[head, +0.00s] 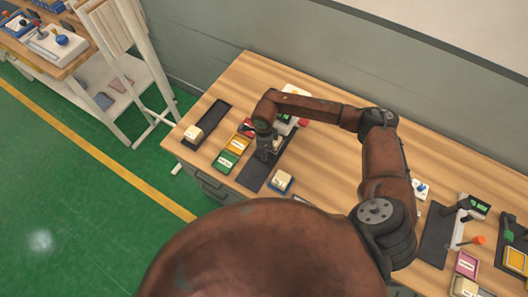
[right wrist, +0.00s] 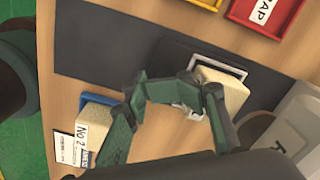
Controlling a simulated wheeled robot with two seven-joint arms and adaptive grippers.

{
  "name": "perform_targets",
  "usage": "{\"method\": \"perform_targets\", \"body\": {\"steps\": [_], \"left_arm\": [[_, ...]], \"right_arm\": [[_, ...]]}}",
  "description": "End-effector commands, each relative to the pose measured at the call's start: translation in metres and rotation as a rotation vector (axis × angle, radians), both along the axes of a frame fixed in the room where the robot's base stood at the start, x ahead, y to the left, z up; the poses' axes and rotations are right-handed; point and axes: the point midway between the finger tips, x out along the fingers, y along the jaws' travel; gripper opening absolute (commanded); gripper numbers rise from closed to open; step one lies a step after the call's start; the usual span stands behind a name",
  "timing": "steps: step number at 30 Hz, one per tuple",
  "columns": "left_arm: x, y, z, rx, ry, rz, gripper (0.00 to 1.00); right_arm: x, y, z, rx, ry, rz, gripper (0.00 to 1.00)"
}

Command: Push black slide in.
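My right gripper (head: 266,154) is low over a dark strip (head: 252,178) on the wooden table. In the right wrist view its green fingers (right wrist: 184,88) bend inward and their tips meet, with nothing seen between them. The black slide (right wrist: 172,57) lies on the dark strip there, beside the fingertips. A cream block (right wrist: 226,94) in a metal frame sits at the slide's right part, close to the right finger. Whether the fingertips touch the slide or frame, I cannot tell. In the head view my arm hides most of the slide. My left gripper is not in view.
Another dark strip with a cream block (head: 193,133) is farther left. A similar station (head: 437,232) is at right.

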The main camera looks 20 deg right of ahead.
Motion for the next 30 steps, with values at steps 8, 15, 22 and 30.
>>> {"method": "perform_targets", "body": {"steps": [8,15,22,30], "left_arm": [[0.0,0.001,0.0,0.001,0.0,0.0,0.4],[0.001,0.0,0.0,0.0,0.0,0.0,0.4],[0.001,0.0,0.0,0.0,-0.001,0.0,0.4],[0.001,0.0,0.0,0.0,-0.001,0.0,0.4]], "right_arm": [[0.001,-0.001,0.03,-0.001,-0.003,0.002,0.23],[0.001,0.0,0.081,0.0,-0.004,0.002,0.23],[0.0,0.0,0.113,0.0,-0.001,0.001,0.23],[0.0,0.001,0.121,0.0,-0.001,0.001,0.23]]}}
